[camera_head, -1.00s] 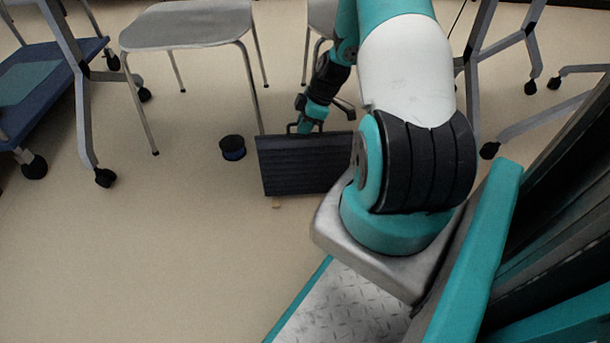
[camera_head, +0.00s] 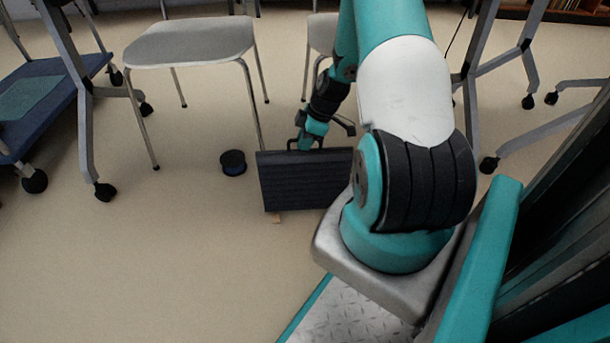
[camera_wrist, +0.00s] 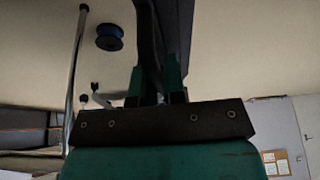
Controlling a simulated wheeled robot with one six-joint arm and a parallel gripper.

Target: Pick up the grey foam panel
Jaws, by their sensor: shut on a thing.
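The dark grey foam panel (camera_head: 303,180) hangs or stands upright below my gripper (camera_head: 306,146) in the head view, in front of the chairs. My gripper is shut on the handle at its top edge. In the wrist view the panel (camera_wrist: 148,25) shows nearly edge-on, dark, between the green fingers of my gripper (camera_wrist: 158,92). I cannot tell whether its lower edge clears the floor. My arm hides its right end in the head view.
A black and blue spool (camera_head: 233,162) lies on the floor left of the panel. A small tan piece (camera_head: 276,219) shows at the panel's lower edge. Floor at front left is clear.

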